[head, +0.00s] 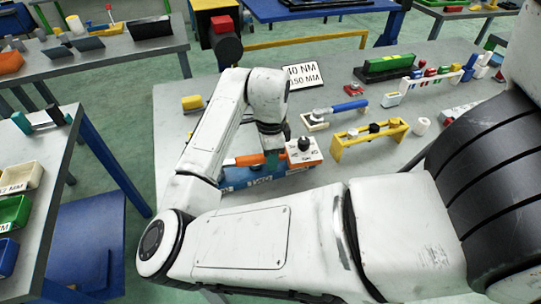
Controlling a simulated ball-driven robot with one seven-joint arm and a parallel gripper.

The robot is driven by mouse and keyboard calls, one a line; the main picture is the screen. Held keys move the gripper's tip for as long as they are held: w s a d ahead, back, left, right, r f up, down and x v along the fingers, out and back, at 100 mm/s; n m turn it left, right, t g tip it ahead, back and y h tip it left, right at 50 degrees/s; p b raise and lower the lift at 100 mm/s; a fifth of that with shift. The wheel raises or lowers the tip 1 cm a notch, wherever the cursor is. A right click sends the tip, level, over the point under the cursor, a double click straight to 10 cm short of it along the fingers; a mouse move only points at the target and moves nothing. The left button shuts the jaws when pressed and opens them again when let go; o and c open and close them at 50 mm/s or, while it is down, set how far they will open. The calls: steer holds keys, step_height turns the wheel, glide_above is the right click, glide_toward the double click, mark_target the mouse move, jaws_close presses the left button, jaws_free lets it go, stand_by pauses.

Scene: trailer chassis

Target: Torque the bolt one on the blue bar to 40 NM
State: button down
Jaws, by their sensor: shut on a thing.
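The blue bar (238,178) lies on the grey table below my wrist, partly hidden by my arm. An orange-handled tool (243,160) lies across just above the bar. A white block with a dark round top (305,150) is at its right. My gripper (272,152) points down between them and is shut on the orange-handled tool; its fingertips are mostly hidden. Bolt one cannot be made out, and whether the tool touches it cannot be told. A sign (303,75) behind reads 40 NM and 150 MM, its first digit partly covered.
A blue-handled tool (350,106) rests on the table behind. A yellow rack (370,140) with dark pieces stands to the right. A yellow block (192,103) sits at the left edge. Another table (52,155) with bins is at the left, across a gap.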

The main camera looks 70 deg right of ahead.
stand_by(0.3)
steer(key=shift+s+a+m+b, duration=0.25)
steer(key=shift+a+m, duration=0.2)
steer(key=shift+a, duration=0.1)
steer(key=shift+s+a+m+b, duration=0.25)
steer(key=shift+a+m, duration=0.2)
steer(key=shift+a, duration=0.05)
steer(key=shift+a, duration=0.1)
steer(key=shift+s+a+m+b, duration=0.2)
steer(key=shift+a+m+b, duration=0.1)
steer(key=shift+a+m, duration=0.25)
steer(key=shift+s+a+m+b, duration=0.15)
steer(key=shift+a+m+b, duration=0.15)
steer(key=shift+a+m, duration=0.2)
steer(key=shift+a, duration=0.1)
steer(key=shift+s+a+m+b, duration=0.1)
steer(key=shift+a+m+b, duration=0.7)
steer(key=shift+a, duration=0.3)
steer(key=shift+a, duration=0.1)
